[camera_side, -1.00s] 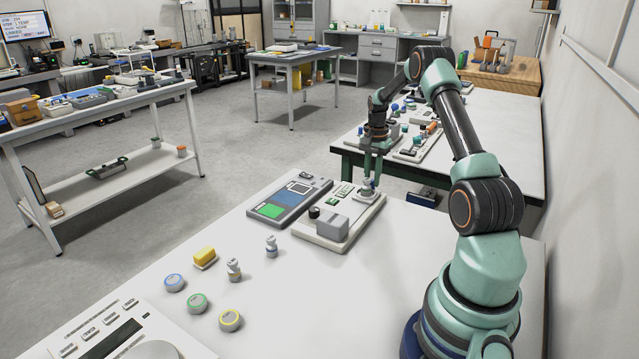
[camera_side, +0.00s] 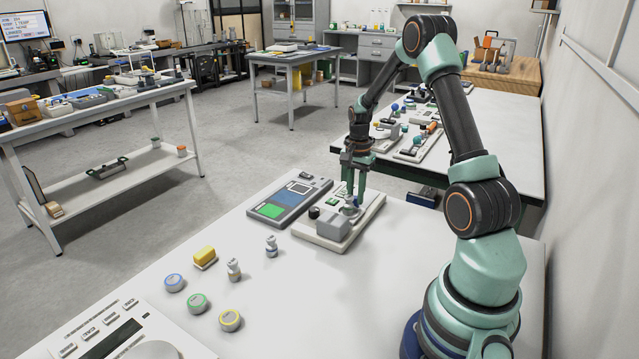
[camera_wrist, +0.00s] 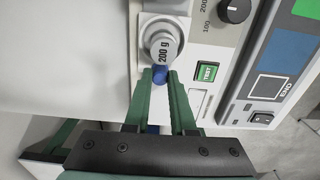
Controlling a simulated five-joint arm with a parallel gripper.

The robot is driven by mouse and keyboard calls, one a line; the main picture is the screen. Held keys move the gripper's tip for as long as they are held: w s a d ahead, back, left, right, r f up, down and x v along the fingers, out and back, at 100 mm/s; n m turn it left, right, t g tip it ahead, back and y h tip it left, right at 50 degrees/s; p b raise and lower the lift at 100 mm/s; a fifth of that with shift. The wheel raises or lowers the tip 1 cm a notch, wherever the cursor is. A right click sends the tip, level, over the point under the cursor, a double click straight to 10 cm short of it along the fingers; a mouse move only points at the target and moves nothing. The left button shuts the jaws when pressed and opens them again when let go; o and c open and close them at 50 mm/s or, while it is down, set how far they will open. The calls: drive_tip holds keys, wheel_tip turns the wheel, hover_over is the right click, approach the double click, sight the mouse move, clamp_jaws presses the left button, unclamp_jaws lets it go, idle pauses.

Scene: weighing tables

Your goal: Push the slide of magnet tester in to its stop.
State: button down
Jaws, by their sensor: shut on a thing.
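The magnet tester (camera_side: 367,214) is a pale plate on the white table, with a grey block (camera_side: 333,229) at its near end. The slide carries a round silver piece (camera_wrist: 160,42) marked 200 g. A blue grip (camera_wrist: 161,76) shows beside that piece, between my green fingertips. My gripper (camera_side: 351,198) points down over the plate and is shut on the blue grip. In the wrist view, the silver piece is close by the grey block (camera_wrist: 167,5); whether they touch cannot be told. My fingers partly hide the slide.
A black knob (camera_side: 314,212) and a green TEST button (camera_wrist: 207,72) are on the tester. A dark grey device (camera_side: 290,202) with a green panel lies beside it. A yellow block (camera_side: 205,256) and several weights stand nearer.

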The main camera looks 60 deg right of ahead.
drive_tip(key=shift+a, duration=0.85)
drive_tip(key=c, duration=0.7)
unclamp_jaws()
drive_tip(key=shift+c, duration=0.2)
drive_tip(key=shift+r, duration=0.15)
drive_tip(key=shift+r, duration=0.35)
wheel_tip(320, 180, up, 11)
drive_tip(key=shift+r, duration=0.1)
